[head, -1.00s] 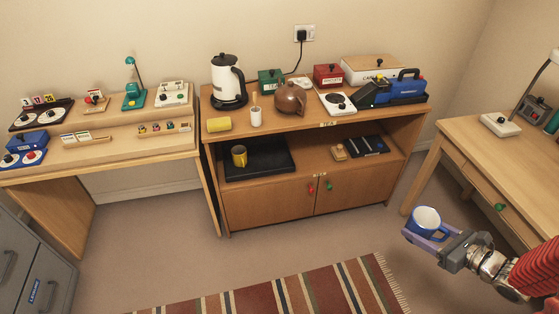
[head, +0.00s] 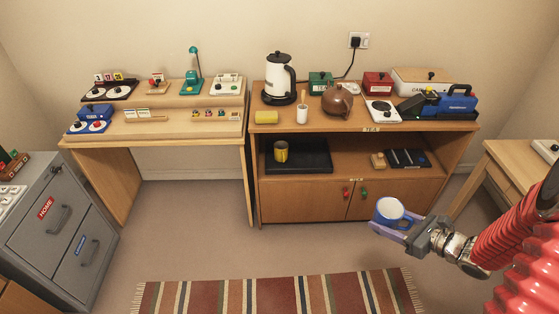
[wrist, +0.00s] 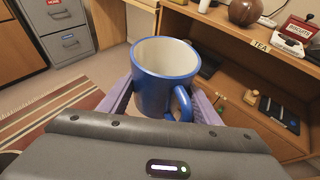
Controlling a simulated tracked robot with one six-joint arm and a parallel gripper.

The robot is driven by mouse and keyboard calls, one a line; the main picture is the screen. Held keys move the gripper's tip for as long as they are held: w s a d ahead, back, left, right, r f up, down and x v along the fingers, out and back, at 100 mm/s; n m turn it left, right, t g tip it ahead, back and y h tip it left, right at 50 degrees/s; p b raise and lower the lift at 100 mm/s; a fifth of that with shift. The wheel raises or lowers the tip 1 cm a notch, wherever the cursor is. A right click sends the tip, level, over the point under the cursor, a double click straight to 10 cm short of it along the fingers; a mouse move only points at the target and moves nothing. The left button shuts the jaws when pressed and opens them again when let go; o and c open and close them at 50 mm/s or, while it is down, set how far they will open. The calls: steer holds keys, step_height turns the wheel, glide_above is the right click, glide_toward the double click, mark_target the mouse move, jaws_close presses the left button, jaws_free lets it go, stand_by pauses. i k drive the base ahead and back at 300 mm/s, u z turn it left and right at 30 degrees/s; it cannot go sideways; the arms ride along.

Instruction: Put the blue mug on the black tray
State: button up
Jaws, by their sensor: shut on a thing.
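The blue mug (head: 388,211) has a white inside and is held upright between the purple fingers of my gripper (head: 386,228), in the air in front of the cabinet. In the wrist view the mug (wrist: 165,80) sits between the two fingers, with its handle toward the lower right. The black tray (head: 312,163) lies on the open shelf of the wooden cabinet, on the left side. A yellow mug (head: 281,151) stands on the tray's left part. The tray's right part is bare. My gripper is to the right of the tray and nearer the camera.
The cabinet top (head: 330,122) hangs over the shelf. A small wooden item (head: 378,160) and a dark flat case (head: 408,158) lie right of the tray. A striped rug (head: 275,292) covers the floor, and a desk (head: 505,165) stands at right.

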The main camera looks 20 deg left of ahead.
mark_target(312, 158)
steer(key=z, duration=2.05)
steer(key=i, duration=0.1)
steer(key=u, duration=3.25)
steer(key=i, duration=2)
steer(key=z, duration=0.05)
